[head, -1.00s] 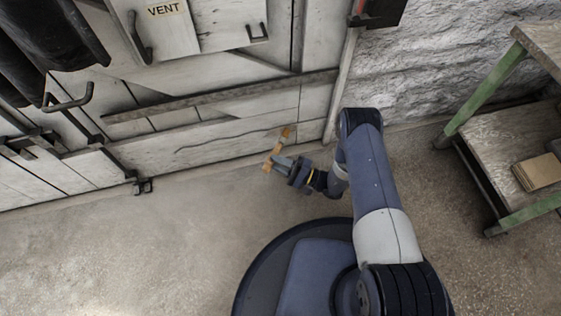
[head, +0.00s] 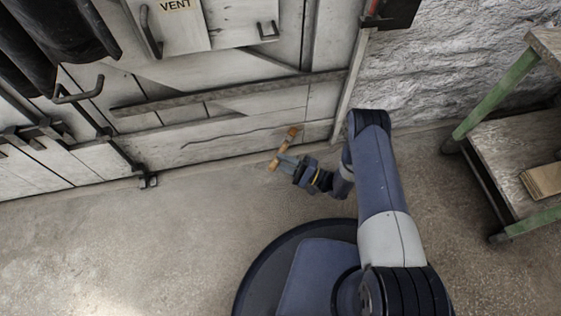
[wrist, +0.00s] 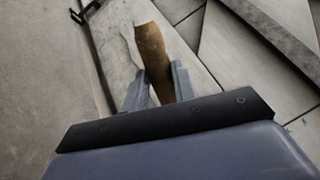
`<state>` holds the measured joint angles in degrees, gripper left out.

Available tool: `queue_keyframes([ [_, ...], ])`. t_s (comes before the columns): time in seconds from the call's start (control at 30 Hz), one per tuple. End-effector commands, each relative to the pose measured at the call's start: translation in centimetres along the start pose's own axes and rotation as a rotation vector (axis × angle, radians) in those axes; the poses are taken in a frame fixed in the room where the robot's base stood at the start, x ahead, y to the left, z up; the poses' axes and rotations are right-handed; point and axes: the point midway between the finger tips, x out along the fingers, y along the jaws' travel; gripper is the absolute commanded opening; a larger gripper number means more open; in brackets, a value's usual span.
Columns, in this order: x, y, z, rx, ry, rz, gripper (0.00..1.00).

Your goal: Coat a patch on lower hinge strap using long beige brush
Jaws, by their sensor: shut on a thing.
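My gripper (head: 285,158) is shut on the beige brush (head: 292,134), an orange-tan stick shape that shows on both sides of the jaws. The wrist view shows the brush (wrist: 152,52) between the two grey fingers (wrist: 157,88), pointing away from the camera; its bristles cannot be made out. A long dark-grey strap (head: 225,96) runs across the pale plank door, above and beyond the brush in the head view; it looks like the lower hinge strap. The brush appears apart from it. The wrist view also shows a dark strap (wrist: 268,38) at upper right.
A panel marked VENT (head: 180,28) with dark handles is on the door. Dark cloth or gloves (head: 55,45) hang at upper left. A green-legged shelf (head: 520,145) stands right. The floor (head: 150,230) at left is clear.

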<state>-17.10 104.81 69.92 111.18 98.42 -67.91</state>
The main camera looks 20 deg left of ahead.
Motion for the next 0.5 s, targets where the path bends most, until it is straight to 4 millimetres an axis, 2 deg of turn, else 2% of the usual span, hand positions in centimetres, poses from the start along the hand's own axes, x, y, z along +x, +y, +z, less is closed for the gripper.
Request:
queue_keyframes([
  [0.23,-1.01,-0.43,-0.72,-0.002,0.001,-0.001,0.03],
  [0.5,-0.98,-0.45,-0.79,-0.001,-0.001,0.0,0.03],
])
